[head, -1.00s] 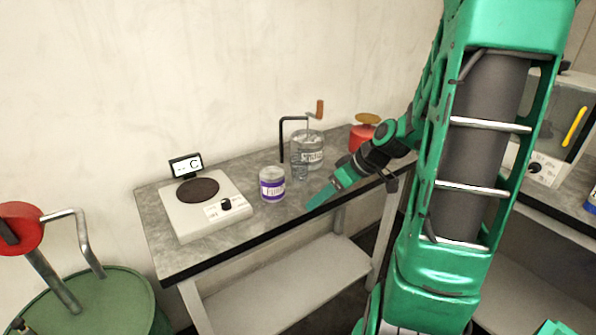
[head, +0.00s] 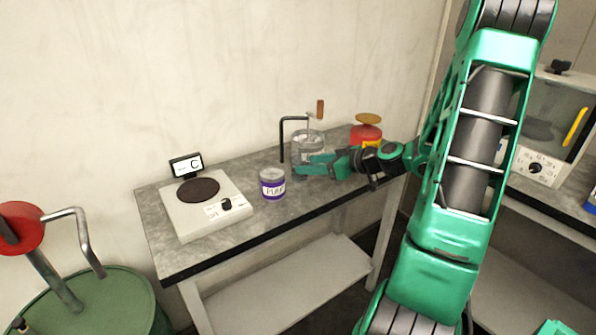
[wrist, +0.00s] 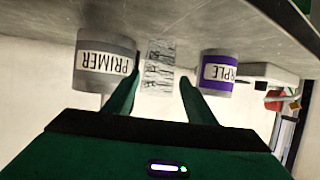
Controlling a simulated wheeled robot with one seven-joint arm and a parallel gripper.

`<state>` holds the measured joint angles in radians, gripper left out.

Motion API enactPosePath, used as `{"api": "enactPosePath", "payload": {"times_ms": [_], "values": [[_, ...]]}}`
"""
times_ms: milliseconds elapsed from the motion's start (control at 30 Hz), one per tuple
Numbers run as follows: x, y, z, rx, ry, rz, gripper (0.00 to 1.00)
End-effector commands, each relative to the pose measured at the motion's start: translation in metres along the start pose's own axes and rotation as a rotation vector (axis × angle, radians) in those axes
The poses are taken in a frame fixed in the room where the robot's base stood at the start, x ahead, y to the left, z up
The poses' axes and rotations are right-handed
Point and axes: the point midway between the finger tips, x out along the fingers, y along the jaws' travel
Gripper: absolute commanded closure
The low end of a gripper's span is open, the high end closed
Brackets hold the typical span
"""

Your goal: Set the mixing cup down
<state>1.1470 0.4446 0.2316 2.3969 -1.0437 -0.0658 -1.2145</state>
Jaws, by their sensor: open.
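The mixing cup (wrist: 160,68) is clear with dark markings. In the wrist view, which is upside down, it stands on the bench top between the two finger tips. My gripper (wrist: 159,80) is open, with one finger to each side of the cup; a gap shows at least on the purple tin's side. In the head view my gripper (head: 303,165) lies low and about level over the bench, in front of the large clear primer container (head: 308,142), and mostly hides the cup.
A purple-labelled tin (head: 272,184) stands close left of my gripper; it also shows in the wrist view (wrist: 217,73). The primer container (wrist: 106,62) is close on the other side. A scale (head: 208,210) sits left on the bench (head: 225,242). A red can (head: 364,136) stands behind my wrist.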

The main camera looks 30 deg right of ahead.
Motion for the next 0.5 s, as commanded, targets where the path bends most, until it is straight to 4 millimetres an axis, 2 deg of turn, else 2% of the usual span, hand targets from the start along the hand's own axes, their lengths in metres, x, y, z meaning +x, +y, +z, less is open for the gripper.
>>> {"api": "enactPosePath", "payload": {"times_ms": [167,500], "values": [[0.010,0.000,0.001,-0.001,0.000,-0.003,0.49],[0.051,0.003,0.002,0.000,-0.001,-0.002,0.49]]}}
